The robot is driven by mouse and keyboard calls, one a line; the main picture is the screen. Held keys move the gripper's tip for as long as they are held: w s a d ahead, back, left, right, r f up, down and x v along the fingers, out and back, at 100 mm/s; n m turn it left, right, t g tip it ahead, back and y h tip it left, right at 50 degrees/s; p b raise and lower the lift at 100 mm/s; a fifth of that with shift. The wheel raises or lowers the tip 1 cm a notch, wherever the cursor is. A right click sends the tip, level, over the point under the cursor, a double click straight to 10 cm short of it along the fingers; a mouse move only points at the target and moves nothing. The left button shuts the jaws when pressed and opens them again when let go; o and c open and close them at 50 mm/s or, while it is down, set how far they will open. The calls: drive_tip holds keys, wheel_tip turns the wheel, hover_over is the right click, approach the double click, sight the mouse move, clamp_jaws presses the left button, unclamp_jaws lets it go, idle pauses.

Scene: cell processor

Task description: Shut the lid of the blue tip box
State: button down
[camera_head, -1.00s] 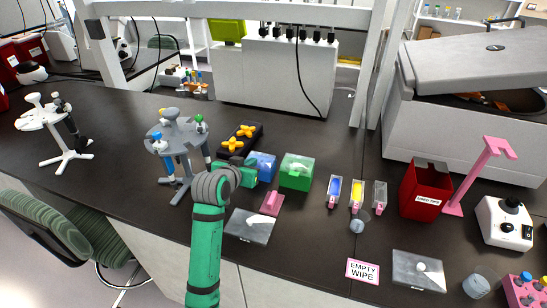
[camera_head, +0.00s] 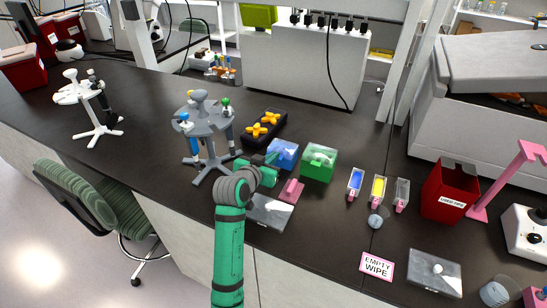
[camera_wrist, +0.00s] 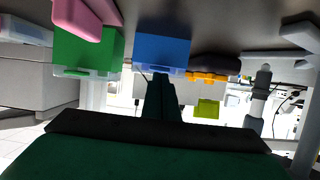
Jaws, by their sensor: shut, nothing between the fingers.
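The blue tip box (camera_head: 284,150) stands on the dark bench, left of a green tip box (camera_head: 319,163). Pale, see-through material shows at its top, but I cannot tell the lid's angle. My gripper (camera_head: 272,160) is shut and empty at the near left side of the blue box, partly covering it; I cannot tell if they touch. The wrist view is upside down, with the bench at the top. There the blue box (camera_wrist: 162,52) lies straight ahead of my dark fingers (camera_wrist: 162,100), with a clear rim along its upper edge.
A pink block (camera_head: 291,190) and a clear-lidded tray (camera_head: 269,212) lie in front of the boxes. A grey pipette stand (camera_head: 205,125) is close on the left. A black rack with yellow pieces (camera_head: 264,127) sits behind. Coloured reservoirs (camera_head: 377,190) stand to the right.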

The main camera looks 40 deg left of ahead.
drive_tip(key=shift+f, duration=0.25)
drive_tip(key=shift+w+a+r, duration=0.15)
drive_tip(key=shift+w+r, duration=0.05)
drive_tip(key=shift+w, duration=0.45)
drive_tip(key=shift+w+r, duration=0.1)
drive_tip(key=shift+r, duration=0.5)
drive_tip(key=r+v, duration=0.1)
drive_tip(key=v, duration=1)
drive_tip(key=shift+r, duration=0.3)
drive_tip(key=shift+w, duration=0.2)
